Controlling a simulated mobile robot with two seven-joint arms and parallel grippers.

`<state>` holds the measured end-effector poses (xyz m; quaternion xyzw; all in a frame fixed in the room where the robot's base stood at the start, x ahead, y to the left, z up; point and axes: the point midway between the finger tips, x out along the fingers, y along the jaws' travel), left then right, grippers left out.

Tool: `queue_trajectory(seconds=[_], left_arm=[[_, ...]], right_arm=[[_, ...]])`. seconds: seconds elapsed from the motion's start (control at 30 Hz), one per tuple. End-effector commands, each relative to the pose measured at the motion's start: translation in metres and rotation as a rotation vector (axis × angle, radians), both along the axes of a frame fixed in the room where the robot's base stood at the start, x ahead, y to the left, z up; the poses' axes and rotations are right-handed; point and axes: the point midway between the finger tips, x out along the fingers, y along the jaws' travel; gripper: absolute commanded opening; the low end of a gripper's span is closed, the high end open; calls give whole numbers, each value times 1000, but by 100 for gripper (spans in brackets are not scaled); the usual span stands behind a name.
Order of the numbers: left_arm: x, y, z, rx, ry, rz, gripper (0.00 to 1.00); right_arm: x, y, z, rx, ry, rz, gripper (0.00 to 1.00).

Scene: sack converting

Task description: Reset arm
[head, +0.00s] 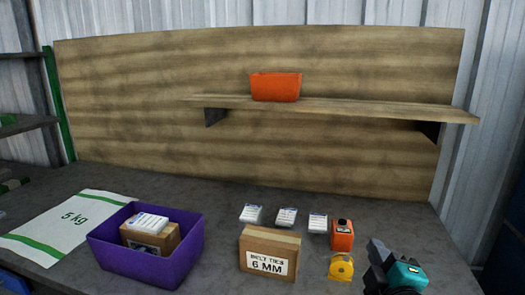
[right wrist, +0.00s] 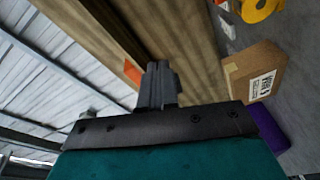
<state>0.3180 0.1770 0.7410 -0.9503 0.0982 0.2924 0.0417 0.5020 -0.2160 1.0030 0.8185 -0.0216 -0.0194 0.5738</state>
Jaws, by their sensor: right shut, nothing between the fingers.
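The wrist view is tilted and shows the wooden back panel, a cardboard box (right wrist: 255,72) and part of the purple bin (right wrist: 270,128). My left gripper is in neither view.
The purple bin (head: 120,257) holds a brown carton and a white pack. The "Belt ties 6 MM" carton (head: 269,270) and several white packs (head: 286,216) stand on the bench. A flat 5 kg sack (head: 60,236) lies left. An orange bin (head: 276,88) sits on the shelf (head: 350,108).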

Motion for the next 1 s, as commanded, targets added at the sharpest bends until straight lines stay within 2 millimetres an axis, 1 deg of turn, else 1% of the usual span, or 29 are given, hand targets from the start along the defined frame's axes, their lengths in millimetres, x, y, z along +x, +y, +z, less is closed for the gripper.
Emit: queue_trajectory(seconds=[0.03,0.07,0.1,0.17,0.2,0.27,0.3,0.37,0.4,0.5,0.7,0.73,0.8,1.0], left_arm=[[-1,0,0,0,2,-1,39],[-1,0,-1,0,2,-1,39],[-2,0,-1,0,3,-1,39],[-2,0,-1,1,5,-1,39],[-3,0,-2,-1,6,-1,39],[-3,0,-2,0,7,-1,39],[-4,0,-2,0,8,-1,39],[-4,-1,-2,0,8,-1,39],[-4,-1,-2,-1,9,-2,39],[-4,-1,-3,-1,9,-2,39],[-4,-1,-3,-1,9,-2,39],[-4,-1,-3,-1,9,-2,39],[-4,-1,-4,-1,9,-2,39],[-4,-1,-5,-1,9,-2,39]], right_arm=[[-21,-8,-29,141,120,-64,0],[-33,-12,-44,221,190,-104,0],[-51,-16,-65,318,282,-156,0],[-78,-18,-91,444,409,-226,0],[-95,-18,-105,513,486,-269,0],[-120,-17,-122,599,585,-323,0],[-135,-15,-132,647,645,-356,0],[-156,-12,-144,710,729,-402,0],[-170,-10,-150,747,780,-429,0],[-203,-4,-162,827,898,-493,0],[-264,11,-174,951,1114,-606,0],[-264,12,-177,958,1114,-604,0],[-253,13,-184,962,1081,-577,0],[-233,17,-203,988,1000,-505,0]])
